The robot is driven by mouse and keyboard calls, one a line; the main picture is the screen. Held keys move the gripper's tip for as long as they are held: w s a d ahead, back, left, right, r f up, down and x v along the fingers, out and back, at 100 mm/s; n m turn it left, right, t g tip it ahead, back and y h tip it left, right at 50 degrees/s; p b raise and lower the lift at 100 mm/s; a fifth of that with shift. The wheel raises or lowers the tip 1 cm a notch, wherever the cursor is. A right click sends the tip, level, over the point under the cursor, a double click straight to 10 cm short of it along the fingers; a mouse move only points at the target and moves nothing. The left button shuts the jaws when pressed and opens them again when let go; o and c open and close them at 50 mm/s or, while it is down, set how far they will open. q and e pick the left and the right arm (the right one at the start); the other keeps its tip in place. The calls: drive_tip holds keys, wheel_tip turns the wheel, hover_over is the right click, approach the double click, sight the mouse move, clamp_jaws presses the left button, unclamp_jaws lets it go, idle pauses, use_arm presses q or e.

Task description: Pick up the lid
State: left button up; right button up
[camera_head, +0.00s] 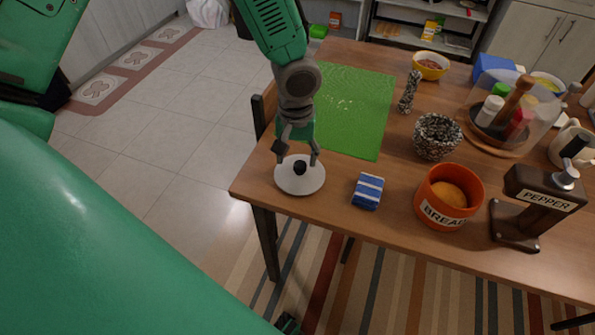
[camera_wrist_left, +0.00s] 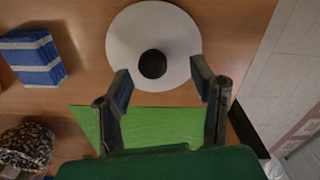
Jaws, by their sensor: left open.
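The lid (camera_head: 290,183) is a white disc with a round black knob (camera_head: 299,167). It lies on the wooden table near its left front corner. In the left wrist view the lid (camera_wrist_left: 180,32) is at the top middle, with its black knob (camera_wrist_left: 152,64) near the gap between my fingers. My left gripper (camera_head: 298,158) is open, above the lid with its fingers on either side of the knob.
A blue and white striped block (camera_head: 368,191) lies right of the lid. Further right are an orange bread pot (camera_head: 427,211), a pepper dispenser (camera_head: 536,205) and a speckled bowl (camera_head: 437,137). A green mat (camera_head: 355,110) lies behind the lid. The table edge is close at left and front.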

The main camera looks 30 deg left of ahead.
sight(300, 165)
use_arm(q)
drive_tip(key=f, duration=0.3)
drive_tip(key=shift+d, duration=0.3)
drive_tip(key=shift+d+f, duration=0.2)
drive_tip(key=shift+d, duration=0.25)
drive_tip(key=shift+a, duration=0.3)
clamp_jaws()
drive_tip(key=shift+a+f, duration=0.1)
drive_tip(key=shift+a, duration=0.1)
